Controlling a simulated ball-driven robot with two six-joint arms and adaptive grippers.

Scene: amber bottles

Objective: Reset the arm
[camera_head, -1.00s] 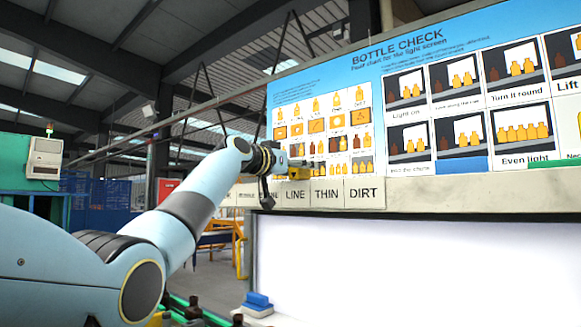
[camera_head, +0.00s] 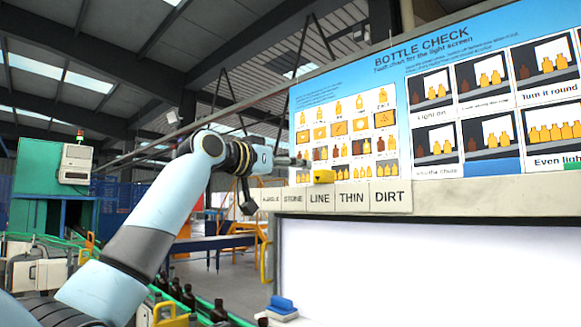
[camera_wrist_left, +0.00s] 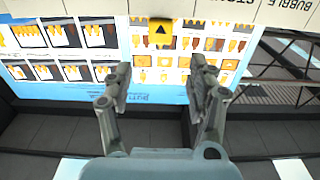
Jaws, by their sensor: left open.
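My left arm comes in from the lower left in the head view, bent up at the elbow, with its wrist raised in front of the board. My left gripper (camera_head: 292,161) points right, toward the chart; its fingers are small there. In the left wrist view the two fingers (camera_wrist_left: 160,82) are spread apart with nothing between them. A yellow block (camera_head: 324,176) sits at the ledge above the LINE label, just right of and below the gripper. In the wrist view the yellow block (camera_wrist_left: 160,32) bears a black triangle and lies beyond the fingertips. My right gripper is not in view.
The BOTTLE CHECK board (camera_head: 440,60) stands above a ledge with labels and a bright white screen (camera_head: 420,270). Dark bottles (camera_head: 188,297) stand on a green-railed conveyor at lower left. A blue-topped item (camera_head: 282,306) lies by the screen's lower left corner.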

